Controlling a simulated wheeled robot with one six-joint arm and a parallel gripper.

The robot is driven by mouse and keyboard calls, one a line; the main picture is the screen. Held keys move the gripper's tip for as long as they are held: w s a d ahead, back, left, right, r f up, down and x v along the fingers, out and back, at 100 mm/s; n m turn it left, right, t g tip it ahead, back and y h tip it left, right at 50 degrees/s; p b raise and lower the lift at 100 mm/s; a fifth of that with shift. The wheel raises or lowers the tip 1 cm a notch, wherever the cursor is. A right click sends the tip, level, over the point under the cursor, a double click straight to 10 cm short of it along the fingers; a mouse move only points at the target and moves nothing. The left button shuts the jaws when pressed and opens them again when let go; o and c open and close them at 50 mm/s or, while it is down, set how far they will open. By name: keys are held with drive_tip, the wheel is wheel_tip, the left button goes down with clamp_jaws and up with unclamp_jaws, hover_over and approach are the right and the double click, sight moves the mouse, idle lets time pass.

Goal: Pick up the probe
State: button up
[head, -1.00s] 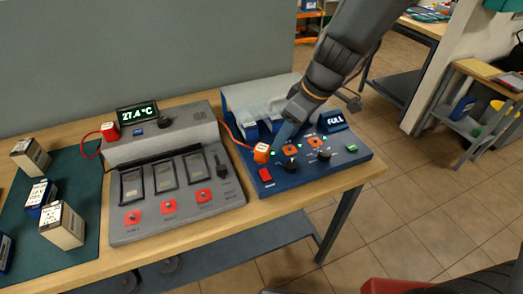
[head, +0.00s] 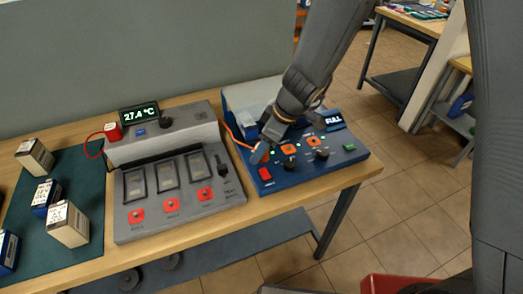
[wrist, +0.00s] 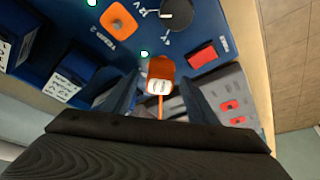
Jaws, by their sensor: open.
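An orange probe (wrist: 161,68) with a white label and an orange cable shows in the wrist view, by the blue charger's panel (wrist: 205,20). My gripper (wrist: 160,82) is open, with one finger on each side of the probe; I cannot tell whether either touches it. In the head view my gripper (head: 266,146) is at the left edge of the blue charger (head: 300,172) and hides most of the probe. A second, red plug (head: 113,131) with a red cable stands on the grey tester (head: 180,215), left of the gripper.
Several battery blocks (head: 68,224) stand on a green mat (head: 92,180) at the left. A red switch (head: 265,173) and black knobs (head: 290,163) lie close to the gripper.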

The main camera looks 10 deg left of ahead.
drive_tip(key=shift+w+a+f, duration=0.1)
drive_tip(key=shift+f, duration=0.3)
drive_tip(key=c, duration=1.2)
drive_tip(key=shift+r, duration=0.1)
drive_tip(key=shift+c, duration=0.2)
